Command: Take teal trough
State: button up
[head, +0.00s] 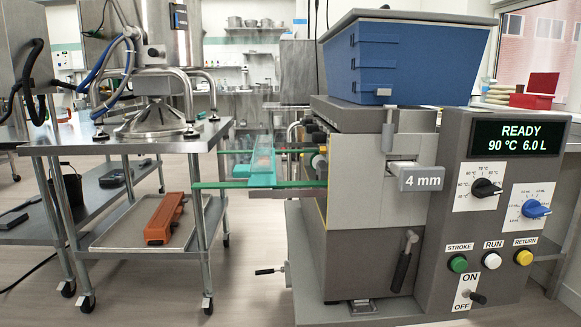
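The teal trough (262,168) is long and narrow and lies at the left side of the depositor (370,180). It looks to be at the green rails (240,185) that stick out from the machine, with its near end toward me. Its upper surface looks pale or translucent, and I cannot tell what is in it. My gripper is not in view.
A steel cart (130,137) stands left with a steel vessel (155,75) and hoses on top. An orange trough (165,217) lies on a tray on its lower shelf. A control panel (505,200) reads READY. Open floor (250,285) lies between cart and machine.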

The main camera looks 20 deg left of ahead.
aim_at(257, 156)
jog(key=i+j, duration=0.1)
jog(key=j, duration=0.35)
jog(key=i+j+u, duration=0.1)
jog(key=j, duration=0.35)
jog(key=i+j, duration=0.15)
jog(key=j, duration=0.3)
